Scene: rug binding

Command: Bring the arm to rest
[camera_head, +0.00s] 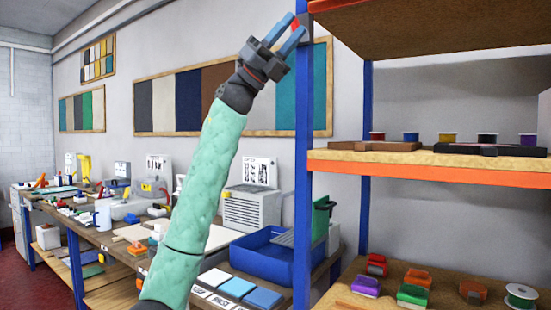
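My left arm, in a quilted mint-green sleeve, rises from the bottom of the head view. Its dark grey gripper (287,27) is raised high, in front of the wall and beside the shelf's blue post. The two blue-grey fingers stand apart and point up and to the right. A small red patch shows between the fingertips; I cannot tell what it belongs to. My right gripper is not in view.
A blue-posted shelf rack (302,200) with orange beams stands close on the right, holding spools and coloured items. A cluttered workbench (110,240) with a blue tray (262,262) runs along the wall behind my arm. Sample boards (158,108) hang above.

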